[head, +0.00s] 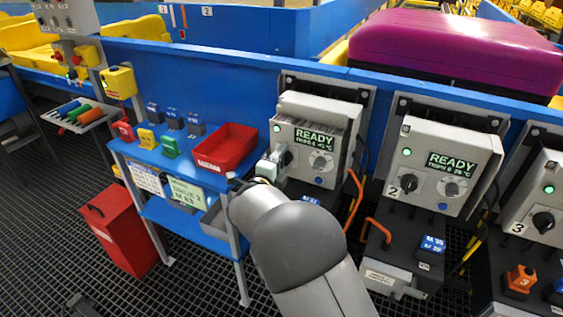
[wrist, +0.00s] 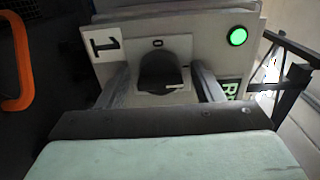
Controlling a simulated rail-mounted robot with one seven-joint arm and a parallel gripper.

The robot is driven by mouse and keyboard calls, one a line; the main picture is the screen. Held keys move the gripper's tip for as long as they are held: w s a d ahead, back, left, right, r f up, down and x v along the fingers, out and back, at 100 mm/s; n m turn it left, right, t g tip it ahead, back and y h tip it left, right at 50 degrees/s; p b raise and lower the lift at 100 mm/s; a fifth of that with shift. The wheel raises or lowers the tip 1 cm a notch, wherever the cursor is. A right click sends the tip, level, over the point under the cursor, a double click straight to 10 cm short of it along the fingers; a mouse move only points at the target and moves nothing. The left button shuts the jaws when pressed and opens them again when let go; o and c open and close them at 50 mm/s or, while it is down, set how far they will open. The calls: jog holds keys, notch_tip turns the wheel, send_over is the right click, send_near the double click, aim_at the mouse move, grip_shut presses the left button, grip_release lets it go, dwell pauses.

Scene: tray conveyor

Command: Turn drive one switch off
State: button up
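The drive one box (head: 345,157) is grey, with a lit READY display (head: 316,139) and a green lamp (head: 277,128). In the wrist view its black rotary switch (wrist: 160,72) sits on a light plate beside a "1" label (wrist: 103,43). A "0" mark shows beyond the switch, and a short white line lies on the knob's near right part. The green lamp (wrist: 237,36) is lit there too. My gripper (wrist: 160,82) is open, with one finger on each side of the switch and visible gaps to both. In the head view my gripper (head: 268,166) is at the box's left side, partly hidden.
The drive two box (head: 440,165) and drive three box (head: 535,205) stand to the right, lamps green. A blue bench (head: 185,160) with a red bin (head: 226,147) is left of my arm. An orange handle (wrist: 18,65) is at the wrist view's left edge.

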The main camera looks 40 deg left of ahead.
jog(key=c, duration=0.8)
jog(key=shift+n, duration=0.5)
jog(key=n, duration=0.3)
jog(key=shift+n, duration=0.4)
jog(key=n+p, duration=0.1)
jog(key=n, duration=0.3)
jog(key=n+p, duration=0.2)
jog(key=n, duration=0.3)
jog(key=shift+s+n, duration=0.1)
jog(key=shift+n, duration=0.3)
jog(key=shift+n+p, duration=0.8)
jog(key=shift+n, duration=0.8)
